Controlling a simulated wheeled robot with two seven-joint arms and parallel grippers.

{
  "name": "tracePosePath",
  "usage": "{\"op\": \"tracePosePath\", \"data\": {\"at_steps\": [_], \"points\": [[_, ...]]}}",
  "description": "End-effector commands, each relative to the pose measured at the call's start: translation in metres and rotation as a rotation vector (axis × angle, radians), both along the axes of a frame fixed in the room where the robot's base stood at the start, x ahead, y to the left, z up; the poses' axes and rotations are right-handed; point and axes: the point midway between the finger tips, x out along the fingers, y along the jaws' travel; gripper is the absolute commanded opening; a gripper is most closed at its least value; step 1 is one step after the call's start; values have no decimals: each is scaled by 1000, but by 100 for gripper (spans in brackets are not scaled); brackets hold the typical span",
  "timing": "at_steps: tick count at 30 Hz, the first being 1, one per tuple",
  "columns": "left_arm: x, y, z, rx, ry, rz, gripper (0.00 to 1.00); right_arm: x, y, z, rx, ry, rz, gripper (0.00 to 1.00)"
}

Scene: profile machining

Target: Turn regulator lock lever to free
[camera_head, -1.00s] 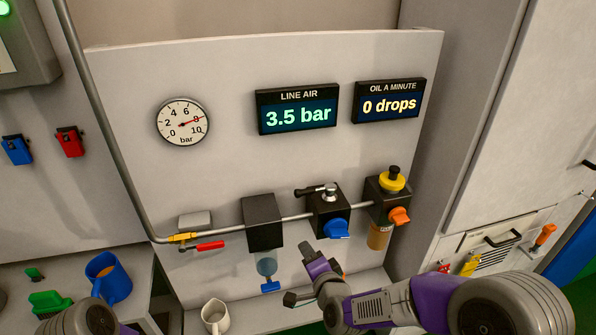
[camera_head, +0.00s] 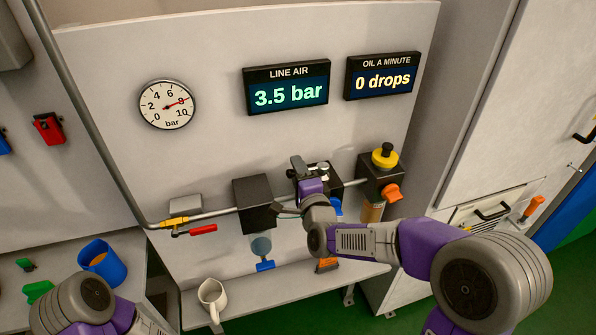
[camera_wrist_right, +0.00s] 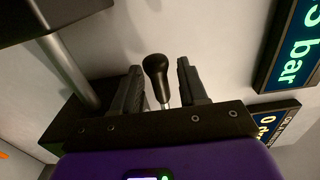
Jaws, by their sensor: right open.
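The regulator (camera_head: 331,181) is a black block on the air pipe with a blue knob (camera_head: 337,206) below, partly hidden by my arm. Its lock lever has a silver pivot (camera_head: 322,169) on top. In the right wrist view the lever's black grip (camera_wrist_right: 155,72) on a thin metal stem stands between the two dark fingers of my right gripper (camera_wrist_right: 160,85). The fingers are open, with a gap on both sides of the grip. In the head view my right gripper (camera_head: 299,168) is at the regulator's left upper side and covers the lever's grip. Only my left arm shows, at lower left.
The line air display (camera_head: 287,88) reads 3.5 bar. The oil display (camera_head: 382,77) reads 0 drops. A black block (camera_head: 257,203) is left of the regulator; the lubricator (camera_head: 380,178) with yellow cap is right. A mug (camera_head: 213,298) stands on the shelf below.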

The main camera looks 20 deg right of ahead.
Motion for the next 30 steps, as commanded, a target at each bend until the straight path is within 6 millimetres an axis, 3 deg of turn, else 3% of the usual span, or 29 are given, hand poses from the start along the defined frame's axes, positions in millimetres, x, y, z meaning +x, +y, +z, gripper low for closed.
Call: {"op": "tracePosePath", "data": {"at_steps": [8,16,30], "points": [[0,0,0,0,0,0,43,1,0,0,0,0,-1,41],[0,0,0,0,0,0,43,1,0,0,0,0,0,0],[0,0,-6,0,0,0,43,1,1,-1,1,-2,17,0]]}}
